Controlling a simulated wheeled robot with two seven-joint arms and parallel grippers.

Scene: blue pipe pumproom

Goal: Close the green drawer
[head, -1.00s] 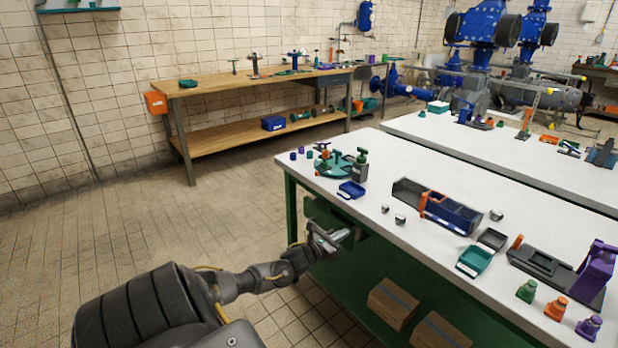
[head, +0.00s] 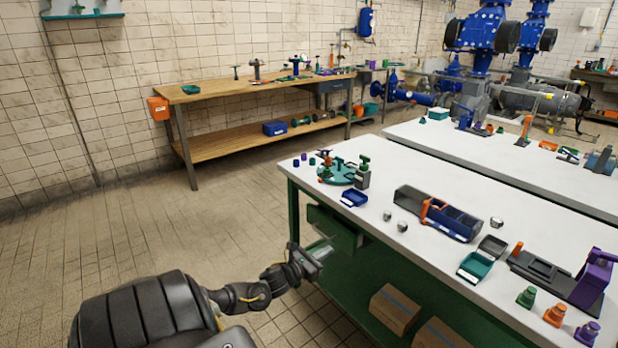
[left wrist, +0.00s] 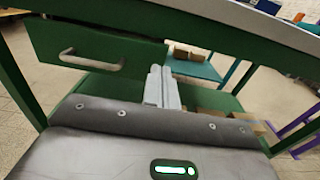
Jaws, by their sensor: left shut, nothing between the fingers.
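The green drawer (head: 332,229) is under the near left end of the white-topped table in the head view. Its front, with a pale bar handle, fills the upper left of the left wrist view (left wrist: 120,48). My left gripper (head: 322,252) is shut and empty, in front of and slightly below the drawer, apart from the handle. Its closed fingers (left wrist: 162,88) show to the right of the handle in the left wrist view. My right gripper is not in view.
The white tabletop (head: 340,210) overhangs the drawer, with a green leg (head: 293,215) at its left corner. Cardboard boxes (head: 395,309) lie on the shelf below. A wooden workbench (head: 225,95) stands at the back. The tiled floor left of the table is clear.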

